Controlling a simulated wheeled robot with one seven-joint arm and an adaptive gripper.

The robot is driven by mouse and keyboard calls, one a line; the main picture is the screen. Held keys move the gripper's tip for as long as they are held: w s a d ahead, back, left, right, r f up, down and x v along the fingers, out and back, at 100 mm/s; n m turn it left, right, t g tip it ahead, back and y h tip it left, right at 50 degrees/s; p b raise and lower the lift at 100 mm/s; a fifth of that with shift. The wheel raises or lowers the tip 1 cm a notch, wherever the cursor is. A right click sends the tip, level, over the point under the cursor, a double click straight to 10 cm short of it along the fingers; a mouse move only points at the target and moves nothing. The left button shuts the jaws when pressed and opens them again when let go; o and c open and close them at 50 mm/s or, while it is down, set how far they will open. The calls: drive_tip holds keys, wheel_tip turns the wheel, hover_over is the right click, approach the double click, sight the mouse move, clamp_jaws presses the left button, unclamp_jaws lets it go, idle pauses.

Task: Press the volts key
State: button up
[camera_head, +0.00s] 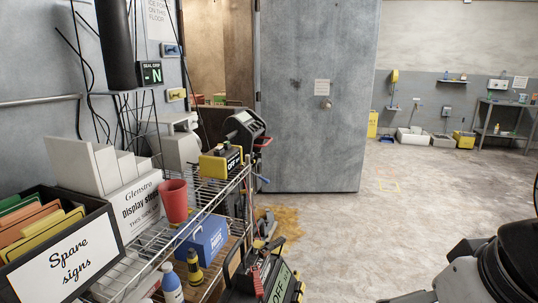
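No key marked volts can be read in this view. A yellow and black device (221,162) with a display reading OFF sits on the wire shelf. Behind it, a dark grey device (245,127) is tilted, with its markings too small to read. A dark unit with a greenish panel (280,285) reading OFF stands low at the bottom centre. On the wall, a small box (150,74) shows a green N. Part of my arm shows at the bottom right, apart from the shelf and these devices. My gripper's fingers are not visible.
The wire shelf (135,272) holds a spare signs box (75,262), a red cup (174,200) and a blue parts box (203,238). A large grey door (318,95) stands behind. A brownish stain (285,222) marks the floor. Open floor (420,205) lies centre right.

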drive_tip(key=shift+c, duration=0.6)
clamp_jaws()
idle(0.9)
